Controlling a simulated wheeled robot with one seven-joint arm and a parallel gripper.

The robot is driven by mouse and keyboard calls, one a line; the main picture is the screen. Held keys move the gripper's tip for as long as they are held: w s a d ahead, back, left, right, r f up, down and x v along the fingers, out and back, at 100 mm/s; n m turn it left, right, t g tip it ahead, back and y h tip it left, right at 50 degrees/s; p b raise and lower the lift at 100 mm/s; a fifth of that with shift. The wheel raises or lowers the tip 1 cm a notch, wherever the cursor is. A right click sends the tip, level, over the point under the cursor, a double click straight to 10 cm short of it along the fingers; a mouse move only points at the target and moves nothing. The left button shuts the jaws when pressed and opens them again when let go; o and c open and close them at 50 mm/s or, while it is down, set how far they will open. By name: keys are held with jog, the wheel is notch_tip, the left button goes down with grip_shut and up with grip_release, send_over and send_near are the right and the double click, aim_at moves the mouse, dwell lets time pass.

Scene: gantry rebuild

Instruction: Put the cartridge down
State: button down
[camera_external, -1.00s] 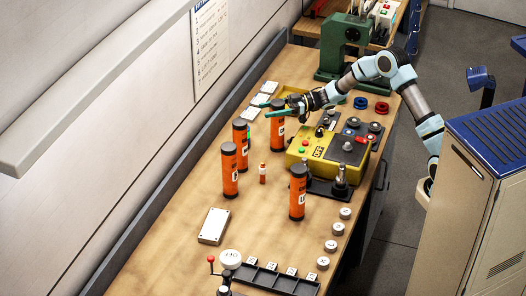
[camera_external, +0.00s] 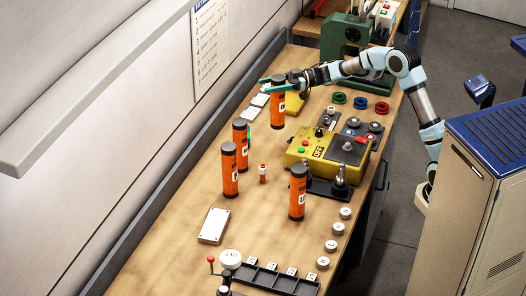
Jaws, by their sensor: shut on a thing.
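My gripper (camera_external: 277,80), with teal fingers, is shut on the top of an orange cartridge with dark ends (camera_external: 278,108). The cartridge is upright near the back left of the bench. I cannot tell whether its bottom touches the bench. Three similar cartridges stand upright nearer the camera: one at the left (camera_external: 241,136), one just in front of it (camera_external: 229,171), and one to the right (camera_external: 297,193).
A yellow control box (camera_external: 325,150) stands right of the cartridges. Green, blue and red rings (camera_external: 381,108) lie at the right edge. A green machine (camera_external: 340,45) stands behind.

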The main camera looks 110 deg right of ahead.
notch_tip(320, 180, up, 5)
jog(key=w+a+n+y, duration=0.1)
jog(key=w+a+y, duration=0.1)
jog(key=w+a, duration=0.5)
jog(key=w+a+n+y, duration=0.1)
jog(key=w+a, duration=0.3)
jog(key=a, duration=0.6)
jog(key=w+a+n+y, duration=0.1)
jog(key=w+a+y, duration=0.1)
jog(key=w+a, duration=0.5)
jog(key=s+a+n+g+y, duration=0.1)
jog(key=s+a+n+y, duration=0.15)
jog(key=a, duration=2.65)
notch_tip(320, 180, down, 15)
jog(key=p, duration=0.2)
jog(key=shift+w+y, duration=0.35)
jog(key=shift+y, duration=0.1)
jog(key=shift+a+f, duration=0.1)
